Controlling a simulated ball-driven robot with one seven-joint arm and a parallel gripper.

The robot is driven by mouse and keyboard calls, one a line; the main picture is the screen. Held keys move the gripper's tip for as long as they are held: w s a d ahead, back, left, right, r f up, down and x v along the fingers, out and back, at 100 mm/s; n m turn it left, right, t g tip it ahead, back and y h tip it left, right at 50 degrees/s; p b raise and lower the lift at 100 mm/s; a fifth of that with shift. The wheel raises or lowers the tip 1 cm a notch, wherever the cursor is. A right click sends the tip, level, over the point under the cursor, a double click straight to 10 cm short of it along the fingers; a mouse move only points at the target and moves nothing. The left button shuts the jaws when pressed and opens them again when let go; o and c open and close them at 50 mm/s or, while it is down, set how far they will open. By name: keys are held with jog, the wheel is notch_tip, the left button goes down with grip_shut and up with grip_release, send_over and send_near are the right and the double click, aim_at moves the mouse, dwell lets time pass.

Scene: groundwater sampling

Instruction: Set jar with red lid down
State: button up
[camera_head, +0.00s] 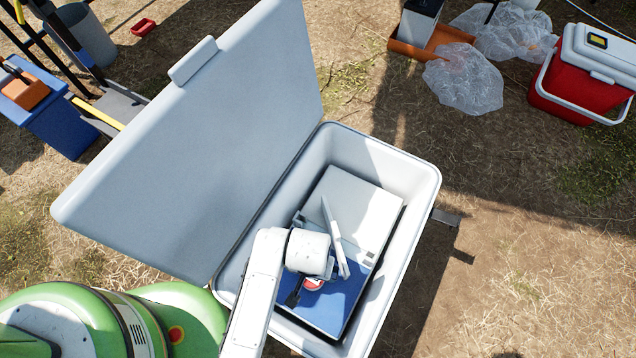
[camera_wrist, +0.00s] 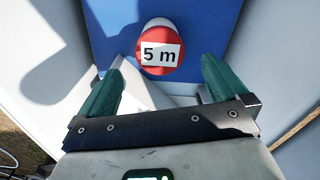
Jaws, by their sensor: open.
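The jar with the red lid (camera_wrist: 160,50) is in the wrist view at top centre, its lid facing the camera with a white "5 m" label. In the head view part of the red lid (camera_head: 313,284) shows beside my wrist, over the blue surface (camera_head: 345,297) inside the open cooler (camera_head: 408,172). My gripper (camera_wrist: 162,76) is open, with one green finger on each side of the view. The lid lies beyond and between the fingers, with visible gaps on both sides. The jar's body is mostly hidden under its lid, so its contact with the blue surface is hard to see.
The cooler's raised lid (camera_head: 205,140) stands left of my arm. A pale grey panel (camera_head: 362,205) fills the cooler's far part. The cooler walls surround my gripper closely. A red cooler (camera_head: 580,85) and clear plastic bags (camera_head: 465,80) lie at upper right. Open dry ground lies to the right.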

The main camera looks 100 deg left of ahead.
notch_tip(320, 180, up, 5)
jog(key=shift+f+p, duration=0.1)
jog(key=shift+p, duration=0.65)
